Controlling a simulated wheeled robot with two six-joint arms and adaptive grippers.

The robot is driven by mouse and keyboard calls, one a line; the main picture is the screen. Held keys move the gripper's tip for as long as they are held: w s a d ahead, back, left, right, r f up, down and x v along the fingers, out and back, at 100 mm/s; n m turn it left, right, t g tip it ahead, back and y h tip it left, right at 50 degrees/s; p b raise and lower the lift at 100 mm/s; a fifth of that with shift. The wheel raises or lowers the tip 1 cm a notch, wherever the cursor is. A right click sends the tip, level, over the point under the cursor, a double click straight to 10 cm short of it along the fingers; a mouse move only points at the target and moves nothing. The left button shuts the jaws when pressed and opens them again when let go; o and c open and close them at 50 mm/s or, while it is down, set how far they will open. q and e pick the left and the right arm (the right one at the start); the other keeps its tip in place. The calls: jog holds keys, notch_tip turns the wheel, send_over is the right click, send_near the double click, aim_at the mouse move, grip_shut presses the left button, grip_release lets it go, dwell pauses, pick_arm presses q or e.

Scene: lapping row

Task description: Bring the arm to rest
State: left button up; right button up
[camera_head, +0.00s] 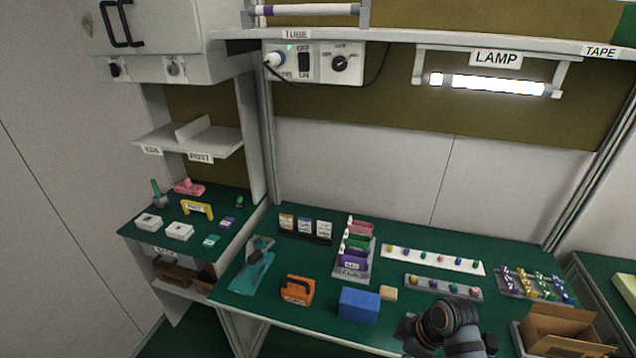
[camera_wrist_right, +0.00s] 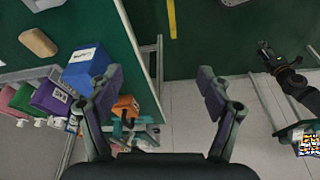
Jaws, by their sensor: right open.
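My right arm (camera_head: 445,322) shows in the head view, folded over the bench's front edge at the lower right. My right gripper (camera_wrist_right: 160,88) is open and empty in the right wrist view, its two fingers wide apart with floor and bench edge behind them. A dark arm, which looks like my left one, shows at the right of the wrist view; its gripper (camera_wrist_right: 266,50) is too small to read. The head view does not show my left gripper.
The green bench (camera_head: 330,268) holds a blue box (camera_head: 359,305), an orange caddy (camera_head: 297,290), a tan block (camera_head: 388,293) and a rack of coloured boxes (camera_head: 354,258). An open cardboard box (camera_head: 560,325) is at the lower right. A lamp (camera_head: 490,84) hangs above.

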jog(key=s+d+r+m+t+h, duration=0.25)
jog(key=s+d+m+h, duration=0.2)
jog(key=s+m, duration=0.6)
jog(key=s+d+f+m+g, duration=0.1)
jog(key=s+d+f, duration=0.1)
jog(key=f, duration=1.2)
jog(key=s+d+f+m+g, duration=0.1)
jog(key=d+f, duration=0.1)
jog(key=f, duration=1.2)
pick_arm(q)
jog(key=shift+f+b, duration=0.5)
jog(key=shift+f, duration=0.1)
pick_arm(e)
jog(key=s+f, duration=1.5)
jog(key=s, duration=0.2)
jog(key=shift+s+d+g, duration=0.25)
jog(key=shift+d+g, duration=0.2)
